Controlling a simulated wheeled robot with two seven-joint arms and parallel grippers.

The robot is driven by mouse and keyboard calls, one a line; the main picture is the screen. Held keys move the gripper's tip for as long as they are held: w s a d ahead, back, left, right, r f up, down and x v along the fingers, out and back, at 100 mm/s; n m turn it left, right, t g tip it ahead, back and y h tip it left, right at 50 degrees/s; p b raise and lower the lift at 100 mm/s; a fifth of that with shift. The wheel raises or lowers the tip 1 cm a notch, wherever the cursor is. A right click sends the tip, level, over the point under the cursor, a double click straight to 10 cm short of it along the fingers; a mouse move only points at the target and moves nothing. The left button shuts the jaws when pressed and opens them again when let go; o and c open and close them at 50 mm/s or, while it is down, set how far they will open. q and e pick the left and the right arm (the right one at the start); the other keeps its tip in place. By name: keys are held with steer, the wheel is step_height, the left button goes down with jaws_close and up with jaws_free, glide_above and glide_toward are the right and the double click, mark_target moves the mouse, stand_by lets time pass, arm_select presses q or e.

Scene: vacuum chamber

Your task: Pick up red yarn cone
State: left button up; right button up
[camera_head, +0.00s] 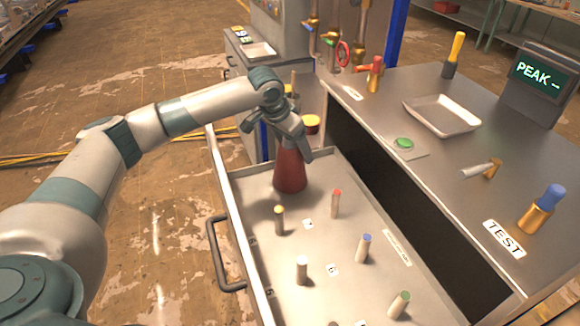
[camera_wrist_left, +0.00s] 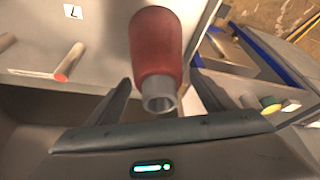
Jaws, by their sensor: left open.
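The red yarn cone (camera_head: 290,172) stands upright at the far left end of the open drawer (camera_head: 322,262). In the left wrist view the cone (camera_wrist_left: 157,48) shows its dark red body and grey tip, which points toward the gripper. My left gripper (camera_head: 296,148) reaches over the cone from above and partly hides its top. Its fingers are open, one on each side of the cone in the left wrist view (camera_wrist_left: 160,92), and a gap shows on both sides. My right gripper is not in view.
Several small pegs with coloured tops, such as a red-topped one (camera_head: 336,204) and a yellow-topped one (camera_head: 279,221), stand in the drawer near the cone. The grey worktop (camera_head: 440,170) borders the drawer on the right. A white tray (camera_head: 441,115) and a display (camera_head: 538,82) rest there.

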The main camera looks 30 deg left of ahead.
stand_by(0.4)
arm_select(q)
steer(key=c, duration=1.9)
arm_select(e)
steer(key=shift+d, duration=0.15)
arm_select(q)
steer(key=shift+o, duration=0.2)
steer(key=shift+r, duration=0.2)
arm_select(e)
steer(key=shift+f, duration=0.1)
arm_select(q)
steer(key=shift+r+b, duration=0.4)
steer(key=shift+r, duration=0.25)
step_height(320, 180, up, 2)
steer(key=shift+w+r+b, duration=0.1)
steer(key=shift+r+b, duration=0.05)
steer(key=shift+b, duration=0.4)
steer(key=s+d+r+b, duration=0.2)
steer(key=s+d+r, duration=0.3)
steer(key=d, duration=0.5)
steer(key=shift+s+d+r+b, duration=0.15)
steer(key=shift+s+r+b, duration=0.2)
steer(key=shift+r, duration=0.75)
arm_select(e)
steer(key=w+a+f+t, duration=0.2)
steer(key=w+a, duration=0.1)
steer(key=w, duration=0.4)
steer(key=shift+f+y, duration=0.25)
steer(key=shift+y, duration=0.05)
